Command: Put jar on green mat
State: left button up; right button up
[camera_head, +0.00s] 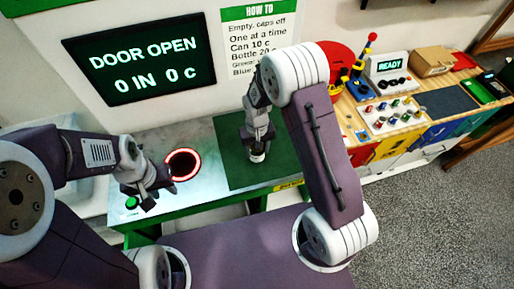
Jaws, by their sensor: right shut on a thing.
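The green mat (237,170) lies on the counter below the sign board. My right gripper (257,146) points down over the mat and is shut on the jar (257,157). The jar is small in view, looks dark and pale, and is mostly hidden by the fingers. I cannot tell whether its base touches the mat. My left gripper (146,196) hangs over the left part of the counter, left of the red-ringed hole, with nothing clear in it. Its fingers are too small and dark to tell if they are open.
The red-ringed hole (183,150) is left of the mat. A screen (151,60) reads "DOOR OPEN 0 IN 0 c". A green button (131,203) sits near the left gripper. A second bench at right holds a button panel (392,113), a "READY" box (390,63) and a cardboard box (432,60).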

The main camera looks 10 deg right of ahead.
jog(key=shift+w+f, duration=0.1)
jog(key=shift+w, duration=0.15)
jog(key=shift+s, duration=0.1)
jog(key=o, duration=1.5)
jog(key=shift+s, duration=0.25)
jog(key=shift+w, duration=0.1)
